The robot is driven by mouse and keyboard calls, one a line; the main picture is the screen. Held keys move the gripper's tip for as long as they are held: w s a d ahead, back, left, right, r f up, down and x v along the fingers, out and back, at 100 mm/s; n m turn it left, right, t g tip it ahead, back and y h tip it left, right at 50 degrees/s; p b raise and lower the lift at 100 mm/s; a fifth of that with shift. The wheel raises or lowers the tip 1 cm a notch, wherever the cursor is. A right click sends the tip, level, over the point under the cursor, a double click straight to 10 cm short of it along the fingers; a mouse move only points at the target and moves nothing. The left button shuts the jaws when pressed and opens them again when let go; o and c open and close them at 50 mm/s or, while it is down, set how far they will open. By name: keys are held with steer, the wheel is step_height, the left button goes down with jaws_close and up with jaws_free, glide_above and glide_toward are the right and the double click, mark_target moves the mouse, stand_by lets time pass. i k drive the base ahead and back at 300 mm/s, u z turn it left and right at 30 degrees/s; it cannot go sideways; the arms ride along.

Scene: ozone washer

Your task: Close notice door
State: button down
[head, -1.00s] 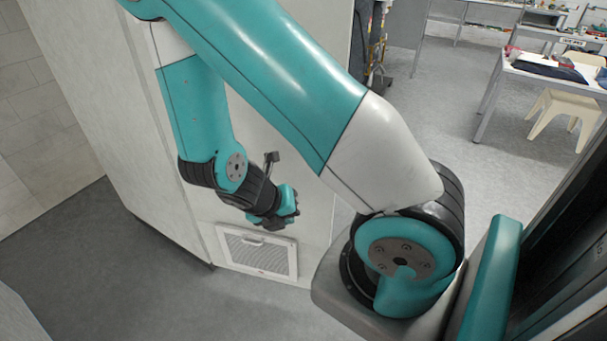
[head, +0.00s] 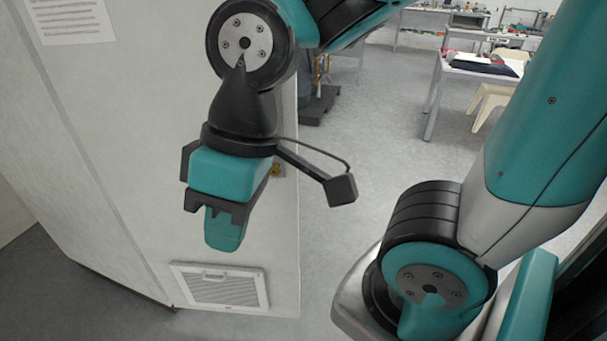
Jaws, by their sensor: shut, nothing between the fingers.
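The notice door is a pale grey panel (head: 140,170) filling the left and middle of the head view. A white printed notice (head: 72,18) is on it at the top left, and its right edge stands beside open floor. A small brass-coloured fitting (head: 278,170) shows near that edge, partly behind my gripper. My gripper (head: 224,232) hangs pointing down in front of the door, with its fingers shut and empty. I cannot tell whether it touches the panel. How far the door stands open is also unclear.
A white louvred vent (head: 220,288) is low on the panel. Grey floor (head: 385,130) is open to the right of the door edge. A table (head: 480,68) and a cream stool (head: 490,98) stand farther back right. Dark equipment (head: 322,100) stands behind the door edge.

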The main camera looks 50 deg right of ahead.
mark_target(137, 83)
steer(key=z, duration=1.35)
steer(key=k, duration=0.85)
steer(key=u, duration=1.45)
steer(key=i, duration=0.5)
steer(key=z, duration=0.05)
